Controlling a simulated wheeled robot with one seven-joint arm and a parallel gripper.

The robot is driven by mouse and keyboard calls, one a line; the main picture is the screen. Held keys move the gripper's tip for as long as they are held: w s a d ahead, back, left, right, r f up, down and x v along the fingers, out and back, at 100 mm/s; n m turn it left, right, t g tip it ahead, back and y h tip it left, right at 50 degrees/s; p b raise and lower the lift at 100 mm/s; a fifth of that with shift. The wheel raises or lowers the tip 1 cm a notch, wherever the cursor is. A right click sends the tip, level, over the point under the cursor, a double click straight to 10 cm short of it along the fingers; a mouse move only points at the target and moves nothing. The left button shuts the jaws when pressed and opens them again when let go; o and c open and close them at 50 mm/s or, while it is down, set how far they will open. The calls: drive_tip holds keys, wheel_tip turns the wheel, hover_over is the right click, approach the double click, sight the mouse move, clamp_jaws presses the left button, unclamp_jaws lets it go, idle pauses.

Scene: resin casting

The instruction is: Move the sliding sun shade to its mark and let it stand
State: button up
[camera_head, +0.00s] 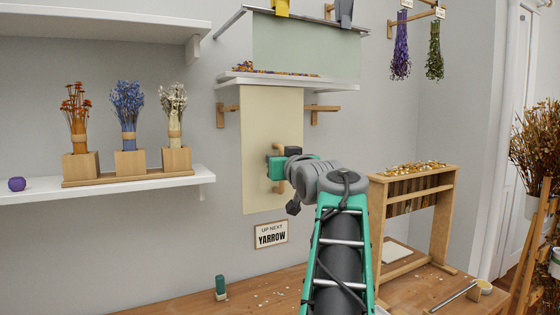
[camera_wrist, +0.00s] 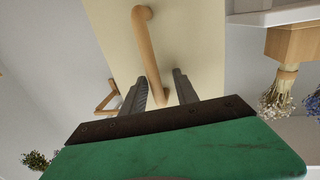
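The sun shade is a tall cream panel (camera_head: 258,130) hanging flat by the wall below a white shelf; it fills the upper middle of the wrist view (camera_wrist: 195,40). A wooden bar handle (camera_head: 278,188) stands on its face, also seen in the wrist view (camera_wrist: 148,50). My gripper (camera_head: 280,165) is at the handle. In the wrist view its two grey fingers (camera_wrist: 160,80) are apart, one on each side of the handle's end, with a visible gap on both sides. My gripper hides part of the handle in the head view. I cannot make out a mark for the shade.
A shelf with dried flowers in wooden blocks (camera_head: 140,181) is at left. Wooden brackets (camera_head: 315,114) flank the shade's top. A sign reading "UP NEXT YARROW" (camera_head: 271,235) hangs below. A wooden rack (camera_head: 451,215) and a green-topped item (camera_head: 220,286) stand on the workbench (camera_head: 180,304).

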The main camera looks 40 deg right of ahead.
drive_tip(key=shift+s, duration=0.1)
drive_tip(key=b+v, duration=0.1)
drive_tip(key=v, duration=0.6)
drive_tip(key=shift+s+a, duration=0.15)
drive_tip(key=shift+s, duration=0.1)
